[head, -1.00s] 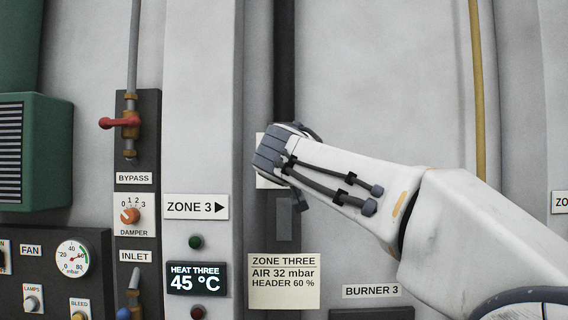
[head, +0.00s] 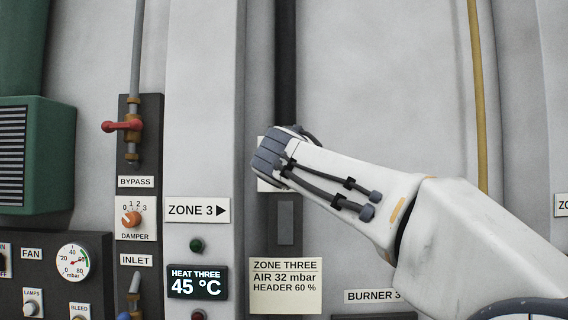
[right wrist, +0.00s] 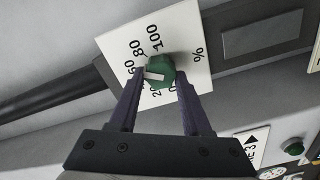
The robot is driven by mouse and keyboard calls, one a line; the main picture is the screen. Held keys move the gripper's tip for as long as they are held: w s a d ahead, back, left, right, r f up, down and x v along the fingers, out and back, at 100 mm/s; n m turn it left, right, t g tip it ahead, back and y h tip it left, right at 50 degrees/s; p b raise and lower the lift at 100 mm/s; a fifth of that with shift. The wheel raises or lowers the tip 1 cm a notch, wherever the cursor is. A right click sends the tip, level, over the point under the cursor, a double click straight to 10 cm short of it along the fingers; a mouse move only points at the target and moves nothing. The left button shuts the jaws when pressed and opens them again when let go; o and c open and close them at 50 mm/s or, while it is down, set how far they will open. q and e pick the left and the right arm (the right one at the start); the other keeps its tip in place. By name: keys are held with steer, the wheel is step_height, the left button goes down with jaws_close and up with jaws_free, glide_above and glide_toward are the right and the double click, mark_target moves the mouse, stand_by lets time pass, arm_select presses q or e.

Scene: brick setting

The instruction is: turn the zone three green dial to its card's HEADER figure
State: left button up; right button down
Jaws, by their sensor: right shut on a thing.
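The green dial (right wrist: 164,66) sits on a white scale plate (right wrist: 190,32) marked 0 to 100 %. Its white pointer (right wrist: 154,76) points left and slightly down in the right wrist view, close to the 60 and the figure below it, which a finger hides. My right gripper (right wrist: 161,80) is shut on the dial, one finger on each side. In the head view my right gripper (head: 270,152) hides the dial and most of its plate. The zone three card (head: 286,286) reads AIR 32 mbar, HEADER 60 %. My left gripper is not in view.
A dark panel (head: 285,222) lies below the gripper. To the left are the ZONE 3 sign (head: 197,210), the HEAT THREE display (head: 197,283) at 45 °C and the orange damper knob (head: 132,219). A BURNER 3 label (head: 372,296) is at lower right.

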steer(key=shift+n, duration=0.9)
steer(key=shift+c, duration=1.8)
jaws_free()
steer(key=shift+s, duration=0.15)
steer(key=s+b, duration=0.5)
steer(key=s, duration=0.5)
steer(key=shift+s, duration=0.15)
